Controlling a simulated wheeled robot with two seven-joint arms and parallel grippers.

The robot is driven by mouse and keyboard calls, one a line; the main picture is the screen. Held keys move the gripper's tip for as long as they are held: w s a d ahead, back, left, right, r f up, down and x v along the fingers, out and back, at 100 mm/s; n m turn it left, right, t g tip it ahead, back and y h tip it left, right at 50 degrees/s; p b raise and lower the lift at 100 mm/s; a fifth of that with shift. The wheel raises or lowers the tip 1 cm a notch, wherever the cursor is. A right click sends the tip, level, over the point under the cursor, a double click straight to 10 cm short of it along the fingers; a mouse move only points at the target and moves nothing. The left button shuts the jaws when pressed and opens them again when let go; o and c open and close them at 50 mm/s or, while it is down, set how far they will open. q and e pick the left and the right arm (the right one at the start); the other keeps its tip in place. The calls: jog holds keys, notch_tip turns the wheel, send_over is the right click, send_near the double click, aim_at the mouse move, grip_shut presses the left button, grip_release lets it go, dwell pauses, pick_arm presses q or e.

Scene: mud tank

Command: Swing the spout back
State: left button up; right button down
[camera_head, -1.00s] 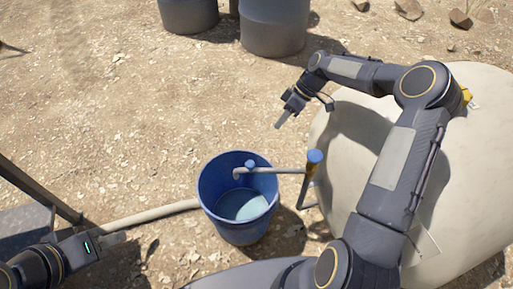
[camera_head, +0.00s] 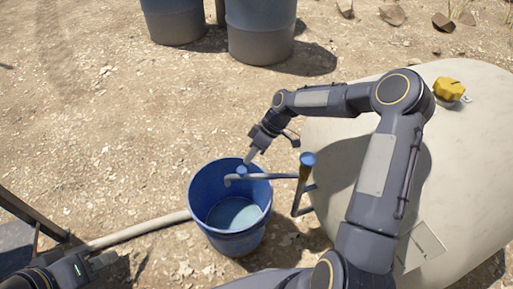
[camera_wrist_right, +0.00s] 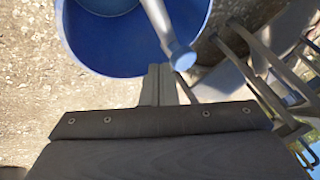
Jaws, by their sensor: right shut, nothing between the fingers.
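The spout (camera_head: 270,176) is a thin grey pipe that reaches left from an upright post with a blue cap (camera_head: 307,160). Its bent outlet, with a blue knob (camera_head: 242,170), hangs over the blue bucket (camera_head: 245,240), which has liquid in it. My right gripper (camera_head: 250,156) is shut and empty just behind the knob; whether it touches is unclear. In the right wrist view the shut fingers (camera_wrist_right: 158,85) lie beside the spout pipe (camera_wrist_right: 157,18) and its blue end (camera_wrist_right: 180,57). My left gripper (camera_head: 103,262) is at the lower left, its jaws unclear.
A large pale tank (camera_head: 460,170) with a yellow cap (camera_head: 449,89) fills the right side. A pale hose (camera_head: 145,229) runs left from the bucket. Two blue-grey barrels (camera_head: 260,30) stand at the back. The gravel ground at left centre is clear.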

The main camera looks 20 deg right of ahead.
jog(key=shift+s+a, duration=0.2)
jog(key=shift+s, duration=0.05)
dwell(0.3)
jog(key=s+n+g+h+p, duration=0.45)
jog(key=s+n, duration=0.65)
jog(key=s, duration=0.5)
jog(key=s+d+n+h+p, duration=0.4)
jog(key=s+d+n, duration=0.5)
jog(key=d, duration=0.5)
jog(key=shift+s+n+g+h+p, duration=0.45)
jog(key=shift+n+h, duration=0.5)
jog(key=shift+n, duration=0.25)
